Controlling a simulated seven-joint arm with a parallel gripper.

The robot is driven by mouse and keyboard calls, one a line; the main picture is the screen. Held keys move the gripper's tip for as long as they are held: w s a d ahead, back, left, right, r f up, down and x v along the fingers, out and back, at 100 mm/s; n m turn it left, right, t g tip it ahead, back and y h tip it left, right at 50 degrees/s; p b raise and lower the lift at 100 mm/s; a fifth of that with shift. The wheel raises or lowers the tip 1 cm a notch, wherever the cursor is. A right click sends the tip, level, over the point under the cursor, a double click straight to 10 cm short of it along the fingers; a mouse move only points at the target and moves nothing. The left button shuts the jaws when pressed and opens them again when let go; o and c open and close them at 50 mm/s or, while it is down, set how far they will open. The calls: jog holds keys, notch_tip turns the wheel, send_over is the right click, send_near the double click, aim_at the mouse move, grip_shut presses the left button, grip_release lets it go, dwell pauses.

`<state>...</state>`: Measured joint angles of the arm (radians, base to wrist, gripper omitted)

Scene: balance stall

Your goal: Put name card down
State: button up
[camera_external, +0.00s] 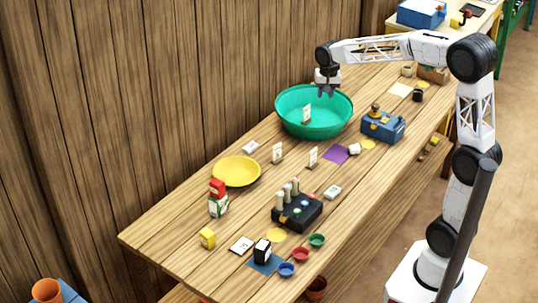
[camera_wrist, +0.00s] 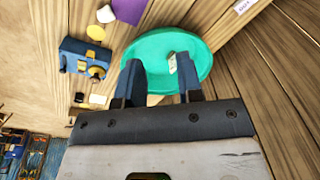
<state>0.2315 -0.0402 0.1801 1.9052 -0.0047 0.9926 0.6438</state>
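A small pale card (camera_external: 307,114) with a mark on its face stands upright in the green basin (camera_external: 288,104). It also shows in the wrist view (camera_wrist: 172,63), beyond my fingers and near the right one. Two similar upright cards stand on the table, one at the left (camera_external: 277,153) and one at the right (camera_external: 313,156). I cannot tell which is the name card. My gripper (camera_external: 327,93) is above the basin, pointing down. In the wrist view its fingers (camera_wrist: 160,78) are spread wide with nothing held between them.
A blue device (camera_external: 383,126) stands right of the basin. A purple sheet (camera_external: 335,154), a yellow plate (camera_external: 236,171) and a black box with several pegs (camera_external: 297,212) are nearer. Small coloured bowls (camera_external: 301,254) sit by the front edge. The wooden wall runs behind the table.

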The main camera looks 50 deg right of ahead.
jog(key=s+a+r+n, duration=0.1)
jog(key=s+a+n, duration=0.3)
jog(key=s, duration=0.5)
jog(key=s+a+r+n, duration=0.1)
jog(key=s+a, duration=0.5)
jog(key=s, duration=0.4)
jog(key=s+a+f+n, duration=0.2)
jog(key=s, duration=0.6)
jog(key=s+a+f+n+t, duration=0.1)
jog(key=s+a+f+n, duration=0.1)
jog(key=s, duration=0.7)
jog(key=shift+s+a+f+n, duration=0.25)
jog(key=shift+a+f+n, duration=0.15)
jog(key=shift+a+f, duration=0.25)
jog(key=shift+o, duration=0.4)
jog(key=n+g+h, duration=0.1)
jog(key=n+g, duration=0.1)
jog(key=n, duration=1.6)
send_over(314, 150)
jog(key=a, duration=0.1)
notch_tip(314, 150, down, 20)
jog(key=shift+w+d, duration=0.15)
